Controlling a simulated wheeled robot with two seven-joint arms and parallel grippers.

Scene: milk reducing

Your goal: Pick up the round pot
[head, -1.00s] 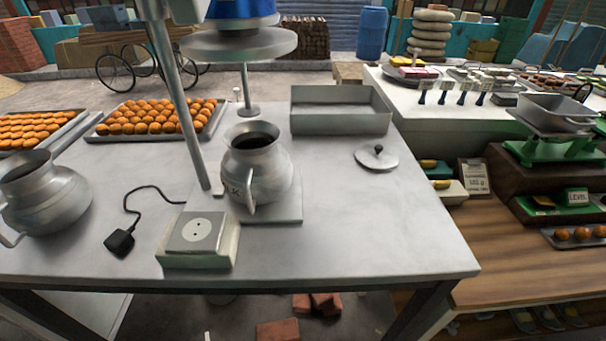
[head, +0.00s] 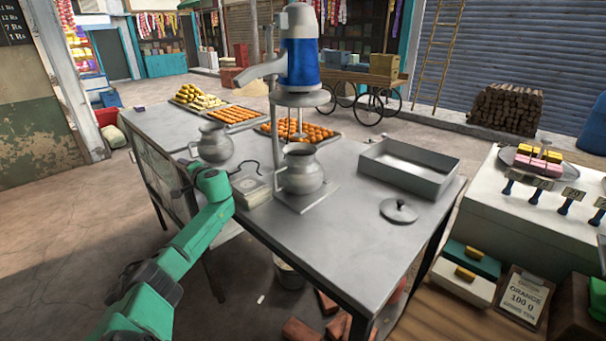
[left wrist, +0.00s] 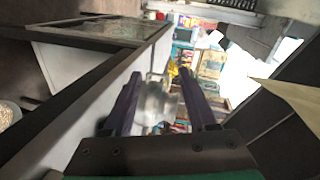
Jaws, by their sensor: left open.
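A round metal pot (head: 214,145) with a handle stands at the left edge of the grey table (head: 375,250). A second round metal pot (head: 301,172) stands under the blue-topped machine (head: 301,60). My left gripper (head: 190,165) is at the table's left edge, close to the first pot. In the left wrist view my left gripper (left wrist: 159,73) is open, and a pale, blurred pot (left wrist: 157,104) shows between its two fingers. I cannot tell whether the fingers touch it. My right gripper is not in view.
Trays of sweets (head: 238,116) line the far side of the table. A small box with a socket (head: 250,190), an empty metal tray (head: 405,170) and a round lid (head: 398,211) are also on it. The table's front right is clear.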

